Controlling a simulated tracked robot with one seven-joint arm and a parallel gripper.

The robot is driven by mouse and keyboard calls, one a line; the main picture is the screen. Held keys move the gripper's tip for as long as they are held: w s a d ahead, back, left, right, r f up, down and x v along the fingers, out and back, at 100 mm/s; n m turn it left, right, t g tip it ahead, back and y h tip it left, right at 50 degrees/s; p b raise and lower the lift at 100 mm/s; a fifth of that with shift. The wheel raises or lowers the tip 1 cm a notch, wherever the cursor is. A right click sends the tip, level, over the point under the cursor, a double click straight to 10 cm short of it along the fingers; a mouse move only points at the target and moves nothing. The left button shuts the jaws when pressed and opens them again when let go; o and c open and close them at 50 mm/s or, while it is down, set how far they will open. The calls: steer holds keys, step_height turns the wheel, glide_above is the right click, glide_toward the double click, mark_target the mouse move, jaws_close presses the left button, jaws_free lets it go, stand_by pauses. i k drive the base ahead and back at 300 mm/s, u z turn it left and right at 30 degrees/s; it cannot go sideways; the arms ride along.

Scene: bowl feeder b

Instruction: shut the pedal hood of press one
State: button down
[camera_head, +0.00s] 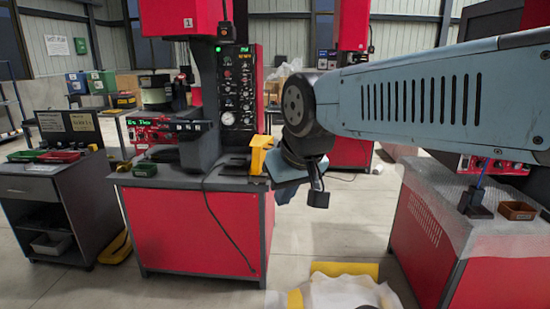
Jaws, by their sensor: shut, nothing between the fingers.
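Press one (180,18), red with a "1" label, stands left of centre on a red cabinet with a grey top. A low yellow piece (117,249) lies on the floor at the cabinet's left side, partly hidden by it; it may be the pedal hood. It is too small to tell whether it is open or shut. My arm reaches in from the right. My gripper (302,185) hangs at its end, shut and empty, in front of the cabinet's right edge and well apart from the yellow piece.
A yellow block (261,153) stands on the cabinet top near my gripper. A black cable (222,230) hangs down the cabinet front. A grey cart (60,195) stands left. White wrapping (345,293) and a yellow panel lie at the bottom. Another red cabinet (425,225) stands right.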

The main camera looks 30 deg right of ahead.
mark_target(260, 144)
steer(key=z, duration=0.55)
steer(key=k, duration=0.6)
steer(key=z, duration=0.45)
steer(key=i, duration=1.45)
steer(key=u, duration=0.6)
